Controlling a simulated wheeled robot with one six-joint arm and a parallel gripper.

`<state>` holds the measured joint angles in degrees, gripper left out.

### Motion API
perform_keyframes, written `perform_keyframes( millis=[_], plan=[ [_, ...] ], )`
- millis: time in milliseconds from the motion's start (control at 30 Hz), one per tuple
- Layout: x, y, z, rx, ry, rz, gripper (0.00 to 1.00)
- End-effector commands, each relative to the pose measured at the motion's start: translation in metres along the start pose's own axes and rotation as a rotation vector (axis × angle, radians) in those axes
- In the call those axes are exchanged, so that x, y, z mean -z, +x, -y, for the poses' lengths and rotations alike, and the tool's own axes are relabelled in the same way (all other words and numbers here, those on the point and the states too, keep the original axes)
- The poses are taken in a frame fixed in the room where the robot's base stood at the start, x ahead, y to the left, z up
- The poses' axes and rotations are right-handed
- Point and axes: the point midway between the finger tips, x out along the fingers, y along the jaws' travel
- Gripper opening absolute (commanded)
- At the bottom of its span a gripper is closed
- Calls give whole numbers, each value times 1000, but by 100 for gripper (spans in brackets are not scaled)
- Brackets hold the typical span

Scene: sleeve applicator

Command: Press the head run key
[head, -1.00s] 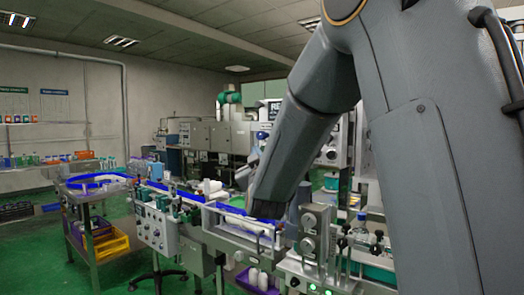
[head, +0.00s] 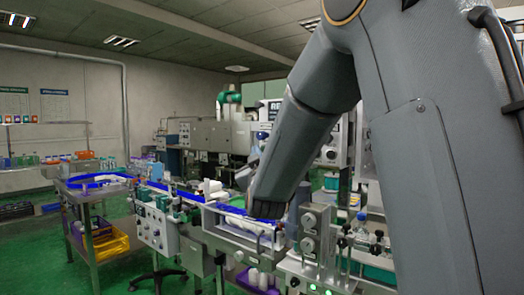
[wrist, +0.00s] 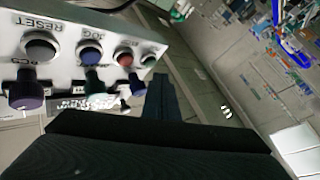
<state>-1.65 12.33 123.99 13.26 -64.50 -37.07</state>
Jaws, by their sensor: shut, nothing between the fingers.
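In the wrist view a pale control panel fills the upper left. It carries a dark button (wrist: 40,50) beside the word RESET, a blue button (wrist: 89,55) beside the word JOG, a red button (wrist: 125,56), and a small dark button (wrist: 149,60) at its right end. The labels by the last two are not readable, so I cannot tell which is the head run key. My gripper (wrist: 165,90) is shut and empty, its fingers just below and right of the small dark button. Contact cannot be told. My arm hides the gripper in the head view.
A purple knob (wrist: 27,90) and other knobs stick out along the panel's near edge. In the head view a conveyor line with a knobbed control box (head: 157,228) stands left of my arm. A steel unit with dials (head: 309,235) stands below my arm. Green floor is open at left.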

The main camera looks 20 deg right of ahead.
Motion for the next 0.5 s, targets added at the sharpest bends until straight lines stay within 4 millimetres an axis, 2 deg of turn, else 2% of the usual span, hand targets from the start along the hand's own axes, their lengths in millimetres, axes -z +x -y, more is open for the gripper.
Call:
perform_keyframes(
  millis=[500],
  plan=[
    [-4,7,-4,0,0,-1,0]
  ],
)
